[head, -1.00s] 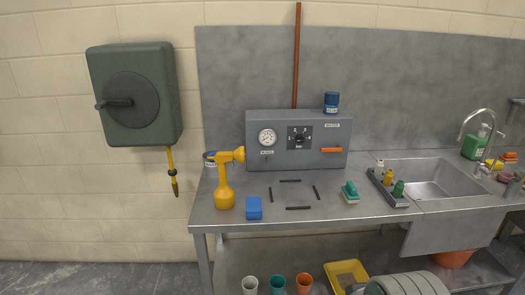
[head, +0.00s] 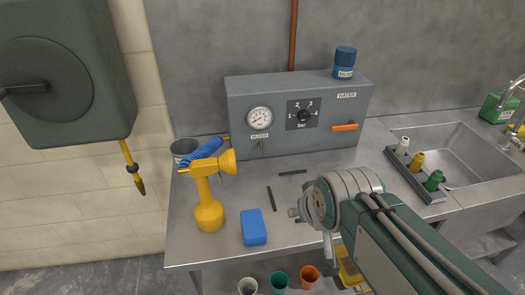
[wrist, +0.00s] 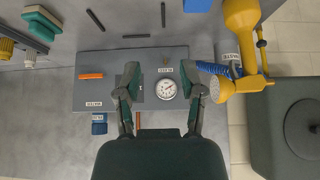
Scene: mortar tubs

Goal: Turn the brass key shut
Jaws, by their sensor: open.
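The small brass key (head: 260,147) sits low on the front of the grey control box (head: 240,108), under the BLEED label (head: 260,135) and the round gauge (head: 259,119). The key is too small to tell its angle clearly. In the wrist view the box appears upside down, with the gauge (wrist: 166,88) between my fingers. My gripper (wrist: 162,82) is open and empty, its two fingers spread over the box front, apart from the key. In the head view my arm reaches in from the lower right, and my fingers cannot be made out.
A yellow sprayer (head: 208,205) with a blue coiled hose (head: 201,153) stands left of the key. A blue block (head: 253,228) and black strips (head: 271,198) lie on the bench. An orange lever (head: 344,127) and a pressure dial (head: 303,114) share the box front. A bottle rack (head: 408,178) stands right.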

